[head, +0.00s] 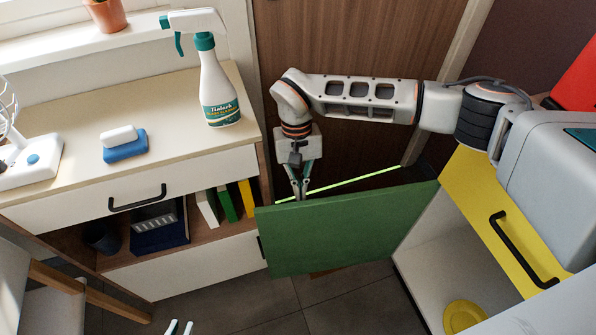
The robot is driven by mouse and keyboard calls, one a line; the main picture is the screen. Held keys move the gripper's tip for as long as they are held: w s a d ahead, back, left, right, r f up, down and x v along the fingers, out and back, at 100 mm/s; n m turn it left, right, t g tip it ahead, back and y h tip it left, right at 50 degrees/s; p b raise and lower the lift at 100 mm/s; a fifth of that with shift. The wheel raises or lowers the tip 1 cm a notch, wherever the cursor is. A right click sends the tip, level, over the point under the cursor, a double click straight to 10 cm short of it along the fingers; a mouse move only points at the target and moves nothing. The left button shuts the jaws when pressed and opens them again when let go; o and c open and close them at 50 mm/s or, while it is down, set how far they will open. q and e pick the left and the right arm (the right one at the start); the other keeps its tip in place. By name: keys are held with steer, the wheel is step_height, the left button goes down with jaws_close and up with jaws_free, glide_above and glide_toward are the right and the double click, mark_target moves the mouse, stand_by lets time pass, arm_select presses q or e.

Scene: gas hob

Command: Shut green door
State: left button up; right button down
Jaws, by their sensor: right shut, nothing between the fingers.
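The green door (345,232) stands wide open, sticking out to the left of the cabinet with the yellow drawer (470,210). Its right end is by the cabinet's open white compartment (430,255). My right gripper (300,194) is shut and empty, pointing down at the far side of the door's top edge, near its left end. Its tips are partly hidden there, so I cannot tell whether they touch the door.
A bright green strip (350,182) runs behind the door. A yellow plate (464,315) lies inside the cabinet. Some floor (340,300) is clear before the door.

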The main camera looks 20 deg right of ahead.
steer(key=shift+s+a+r, duration=0.1)
steer(key=shift+s+r, duration=0.05)
steer(key=shift+s, duration=0.4)
steer(key=shift+s+a+r, duration=0.1)
steer(key=shift+s+r, duration=0.05)
steer(key=shift+s, duration=0.4)
